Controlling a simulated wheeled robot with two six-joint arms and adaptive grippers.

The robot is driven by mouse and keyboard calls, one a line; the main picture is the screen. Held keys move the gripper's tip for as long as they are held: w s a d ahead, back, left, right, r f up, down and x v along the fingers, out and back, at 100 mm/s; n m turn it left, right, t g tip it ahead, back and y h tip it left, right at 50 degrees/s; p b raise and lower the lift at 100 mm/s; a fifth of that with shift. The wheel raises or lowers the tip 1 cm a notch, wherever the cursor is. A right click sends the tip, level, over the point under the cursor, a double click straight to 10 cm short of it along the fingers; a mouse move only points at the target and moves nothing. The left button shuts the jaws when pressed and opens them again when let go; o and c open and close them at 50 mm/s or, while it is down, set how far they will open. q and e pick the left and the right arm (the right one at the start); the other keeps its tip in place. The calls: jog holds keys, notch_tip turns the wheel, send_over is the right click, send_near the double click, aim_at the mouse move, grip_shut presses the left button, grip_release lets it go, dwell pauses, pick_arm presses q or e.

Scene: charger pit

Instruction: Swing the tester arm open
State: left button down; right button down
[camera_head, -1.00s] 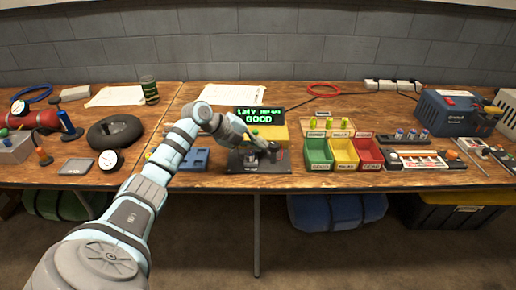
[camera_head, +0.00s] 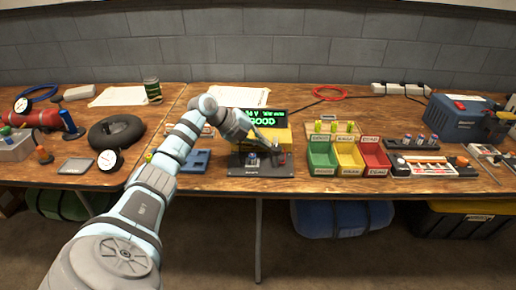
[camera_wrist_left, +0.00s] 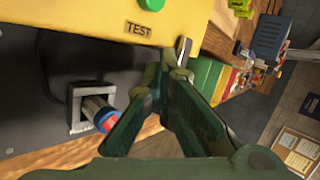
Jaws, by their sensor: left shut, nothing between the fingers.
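The tester (camera_head: 283,136) is a yellow box with a green display reading GOOD, on a black base plate (camera_head: 240,170). A battery with a red and blue end stands in a square metal cradle (camera_wrist_left: 82,112) on the base. My left gripper (camera_head: 275,148) is shut and empty over the right part of the base. In the left wrist view its dark green fingers (camera_wrist_left: 163,75) meet below the yellow TEST panel (camera_wrist_left: 100,15), right of the cradle. I cannot make out the tester arm clearly; my gripper may cover it. My right gripper is not in view.
Green, yellow and red bins (camera_head: 348,158) stand close to the right of the tester. A blue tray (camera_head: 195,160) lies to its left, partly behind my arm. A tire (camera_head: 115,132) is farther left. A battery rack (camera_head: 430,165) lies right of the bins.

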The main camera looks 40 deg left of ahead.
pick_arm(q)
jog(key=shift+d, duration=0.1)
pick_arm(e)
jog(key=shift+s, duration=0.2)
